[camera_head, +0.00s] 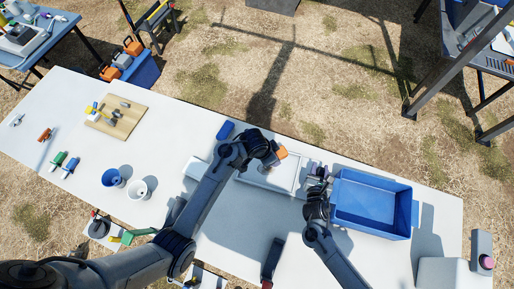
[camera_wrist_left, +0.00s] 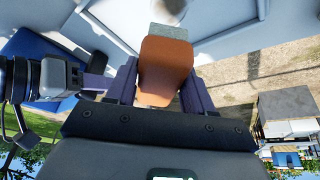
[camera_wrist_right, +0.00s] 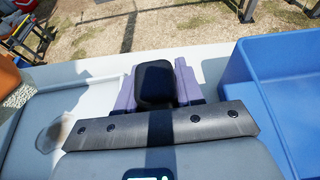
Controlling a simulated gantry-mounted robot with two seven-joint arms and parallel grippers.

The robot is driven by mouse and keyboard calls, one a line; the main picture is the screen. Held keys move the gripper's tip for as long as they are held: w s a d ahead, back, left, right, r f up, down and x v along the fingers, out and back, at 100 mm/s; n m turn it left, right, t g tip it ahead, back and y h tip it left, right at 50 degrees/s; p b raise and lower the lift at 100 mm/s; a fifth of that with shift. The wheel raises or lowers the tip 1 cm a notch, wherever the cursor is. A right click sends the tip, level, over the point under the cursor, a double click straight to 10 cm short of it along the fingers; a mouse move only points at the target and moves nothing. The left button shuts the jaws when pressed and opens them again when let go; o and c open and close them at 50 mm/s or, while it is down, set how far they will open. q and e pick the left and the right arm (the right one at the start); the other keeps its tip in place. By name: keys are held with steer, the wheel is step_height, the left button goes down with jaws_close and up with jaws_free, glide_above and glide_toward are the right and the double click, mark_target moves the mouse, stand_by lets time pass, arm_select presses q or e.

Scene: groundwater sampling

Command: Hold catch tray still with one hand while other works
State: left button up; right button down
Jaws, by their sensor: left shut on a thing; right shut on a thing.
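The catch tray (camera_head: 286,178) is a shallow, pale tray lying near the table's far edge. Its pale surface fills the left of the right wrist view (camera_wrist_right: 85,120). My left gripper (camera_head: 270,156) is above the tray, shut on an orange block-like thing with a grey end, which shows best in the left wrist view (camera_wrist_left: 165,65). My right gripper (camera_head: 318,173) is low at the tray's right end, shut on a black piece (camera_wrist_right: 154,85). I cannot tell whether that piece is a tray handle. My left arm hides part of the tray.
A blue bin (camera_head: 336,205) stands close right of my right gripper. A wooden board (camera_head: 128,126) with small items, two cups (camera_head: 139,190) and coloured small things lie left. A blue item (camera_head: 225,130) lies by the far edge. A white container (camera_head: 445,272) stands front right.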

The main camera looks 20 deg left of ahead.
arm_select(q)
steer(key=shift+d+f+m, duration=0.4)
steer(key=shift+d+f, duration=0.25)
steer(key=shift+d, duration=0.1)
steer(key=shift+d+f, duration=0.1)
steer(key=shift+f, duration=3.75)
steer(key=shift+s+a, duration=0.2)
steer(key=shift+a, duration=1.75)
steer(key=shift+s+a, duration=0.15)
steer(key=shift+a, duration=1.75)
steer(key=shift+w+d, duration=0.2)
steer(key=shift+d, duration=1.7)
steer(key=shift+w+d, duration=0.15)
steer(key=shift+d, duration=1.7)
steer(key=shift+s+d+f, duration=0.1)
steer(key=shift+s+d, duration=0.05)
steer(key=shift+s, duration=0.1)
steer(key=shift+s+a, duration=0.15)
steer(key=shift+a, duration=0.05)
steer(key=shift+s+a, duration=0.15)
steer(key=shift+a, duration=0.7)
steer(key=shift+s+a, duration=0.2)
steer(key=shift+a, duration=2.75)
steer(key=d, duration=0.7)
steer(key=shift+w+d, duration=0.15)
steer(key=shift+w, duration=0.15)
steer(key=shift+d+r, duration=0.2)
steer(key=shift+r, duration=0.4)
steer(key=shift+d+r, duration=0.15)
steer(key=shift+r, duration=3.35)
